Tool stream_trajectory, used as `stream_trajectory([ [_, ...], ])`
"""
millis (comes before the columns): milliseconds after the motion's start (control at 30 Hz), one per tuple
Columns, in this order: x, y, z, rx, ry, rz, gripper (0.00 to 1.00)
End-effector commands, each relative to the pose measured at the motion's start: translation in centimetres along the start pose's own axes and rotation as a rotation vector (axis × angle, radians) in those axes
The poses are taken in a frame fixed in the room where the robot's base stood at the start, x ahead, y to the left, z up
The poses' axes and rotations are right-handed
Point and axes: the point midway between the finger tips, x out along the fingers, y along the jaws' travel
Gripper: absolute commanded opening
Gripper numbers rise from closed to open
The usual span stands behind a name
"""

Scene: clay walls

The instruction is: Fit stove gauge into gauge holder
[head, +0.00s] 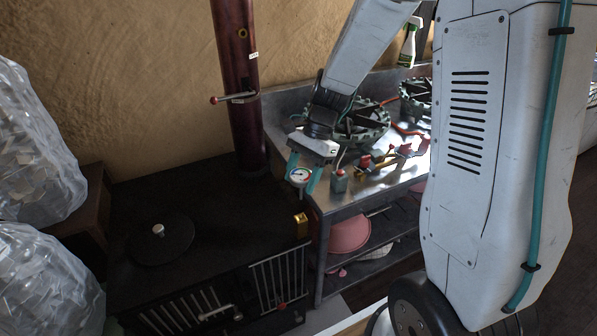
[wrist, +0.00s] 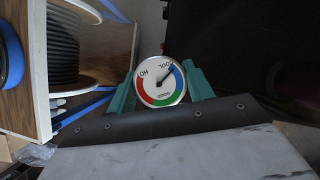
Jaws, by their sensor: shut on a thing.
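The stove gauge (head: 300,175) is a round white dial with a dark needle. In the wrist view the gauge (wrist: 161,82) shows red, green and blue bands and stands between the two teal fingers. My gripper (head: 302,184) is shut on it and holds it in the air near the right corner of the black stove (head: 205,215). A small brass piece (head: 301,224) sits at the stove's right edge, below the gauge and apart from it. It may be the gauge holder; I cannot tell for sure. No holder is clear in the wrist view.
A dark red stove pipe (head: 236,85) with a handle rises behind the stove. A metal bench (head: 330,200) to the right carries burners, a small grey block (head: 339,181) and valves. Plastic bags (head: 35,140) stand at left. The wrist view shows a cable spool (wrist: 75,45) at left.

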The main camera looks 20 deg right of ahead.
Motion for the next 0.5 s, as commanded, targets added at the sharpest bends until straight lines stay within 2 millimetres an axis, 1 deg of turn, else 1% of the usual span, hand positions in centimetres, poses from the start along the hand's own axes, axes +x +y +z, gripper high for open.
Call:
stream_trajectory([
  [67, -0.1, -0.1, 0.1, -0.002, 0.001, 0.002, 0.28],
  [233, 0.7, 0.0, -0.3, 0.000, 0.000, 0.002, 0.28],
  [500, 2.9, 0.1, -1.7, 0.003, 0.000, 0.001, 0.28],
])
